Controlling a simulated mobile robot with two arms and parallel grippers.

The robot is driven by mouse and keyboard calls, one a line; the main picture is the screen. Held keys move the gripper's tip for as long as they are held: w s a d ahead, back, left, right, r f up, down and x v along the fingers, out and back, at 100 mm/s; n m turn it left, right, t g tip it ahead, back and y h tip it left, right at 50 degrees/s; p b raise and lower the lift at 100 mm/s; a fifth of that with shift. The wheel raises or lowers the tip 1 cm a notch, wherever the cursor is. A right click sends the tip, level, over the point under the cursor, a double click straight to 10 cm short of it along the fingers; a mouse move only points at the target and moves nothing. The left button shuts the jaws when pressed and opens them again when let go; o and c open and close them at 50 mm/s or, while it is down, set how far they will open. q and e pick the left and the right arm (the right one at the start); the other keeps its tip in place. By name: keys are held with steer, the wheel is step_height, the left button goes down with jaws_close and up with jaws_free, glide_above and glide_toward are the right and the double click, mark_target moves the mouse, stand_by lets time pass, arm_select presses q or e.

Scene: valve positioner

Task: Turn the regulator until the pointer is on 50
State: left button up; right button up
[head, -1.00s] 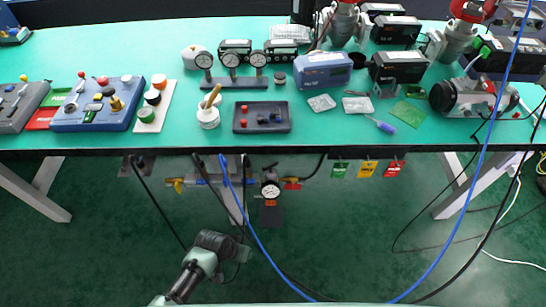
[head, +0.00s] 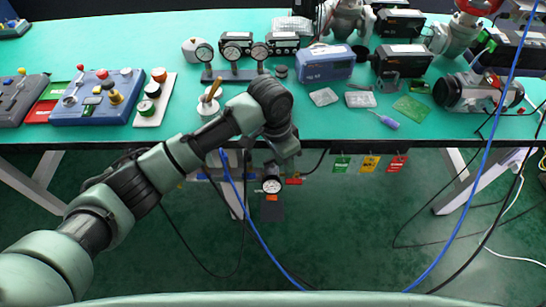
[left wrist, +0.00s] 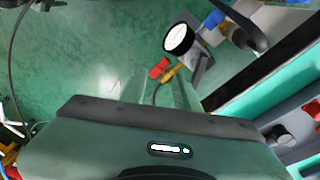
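The regulator's round white gauge (head: 271,185) hangs below the table's front edge, with an orange tag under it. In the left wrist view the gauge (left wrist: 178,38) is blank white; neither view lets me read its pointer. A red handle (left wrist: 160,68) and a brass fitting sit beside it there. My left gripper (head: 285,150) points down at the table's front edge, just above and right of the gauge; the forearm and hand hide the pipework and part of the regulator. My right gripper is in neither view.
The green table (head: 330,128) bears a row of gauges (head: 234,74), a blue control box (head: 95,100) and a cup of tools (head: 208,105) close to my arm. A blue cable (head: 240,205) hangs in front of the legs. Green, yellow and red tags hang right of the gauge.

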mark_target(273, 158)
arm_select(q)
steer(key=shift+y, duration=0.9)
steer(key=w+a+r, duration=0.1)
steer(key=w+r, duration=0.1)
steer(key=w+a+r, duration=0.1)
steer(key=a+r, duration=0.1)
steer(key=shift+w+r, duration=0.15)
steer(key=shift+w, duration=0.2)
step_height(273, 158, down, 8)
steer(key=shift+r, duration=0.2)
jaws_close()
